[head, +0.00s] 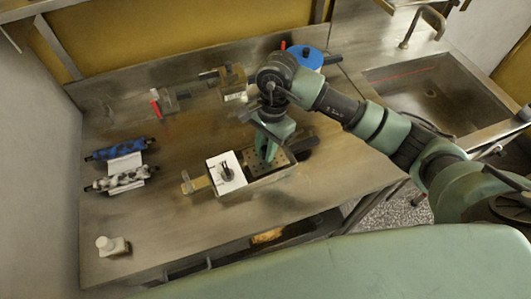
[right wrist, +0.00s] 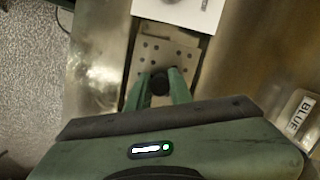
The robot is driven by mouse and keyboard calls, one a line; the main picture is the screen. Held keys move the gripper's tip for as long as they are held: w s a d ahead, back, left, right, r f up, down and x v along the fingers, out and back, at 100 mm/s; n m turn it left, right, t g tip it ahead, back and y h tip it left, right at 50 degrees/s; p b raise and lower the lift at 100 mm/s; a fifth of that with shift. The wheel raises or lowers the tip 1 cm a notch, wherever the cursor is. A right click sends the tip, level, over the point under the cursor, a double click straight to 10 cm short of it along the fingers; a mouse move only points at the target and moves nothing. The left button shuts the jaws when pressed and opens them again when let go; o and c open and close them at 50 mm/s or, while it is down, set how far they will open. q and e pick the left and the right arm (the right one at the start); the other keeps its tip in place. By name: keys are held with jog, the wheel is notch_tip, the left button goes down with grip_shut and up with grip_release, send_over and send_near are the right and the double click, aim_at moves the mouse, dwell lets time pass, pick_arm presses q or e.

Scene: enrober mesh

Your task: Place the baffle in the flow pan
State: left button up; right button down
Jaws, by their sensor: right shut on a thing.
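The baffle, a metal plate with rows of holes (head: 281,158), shows in the middle of the bench in the head view, and also in the right wrist view (right wrist: 150,52). The flow pan, a long narrow metal trough (head: 262,182), lies under and around it; whether the plate is fully seated in it I cannot tell. My right gripper (right wrist: 161,84) points down over the plate, shut on its black knob (right wrist: 160,80). It also shows in the head view (head: 268,153), where its fingers hide part of the plate. My left gripper is not in view.
Metal fixtures (head: 232,82) and a blue round lid (head: 304,57) stand behind. A sink (head: 430,92) is at right.

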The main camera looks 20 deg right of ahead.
notch_tip(320, 180, down, 3)
jog(key=shift+f+p, duration=0.2)
jog(key=shift+p, duration=0.2)
jog(key=shift+f, duration=0.15)
jog(key=c, duration=1.3)
grip_release()
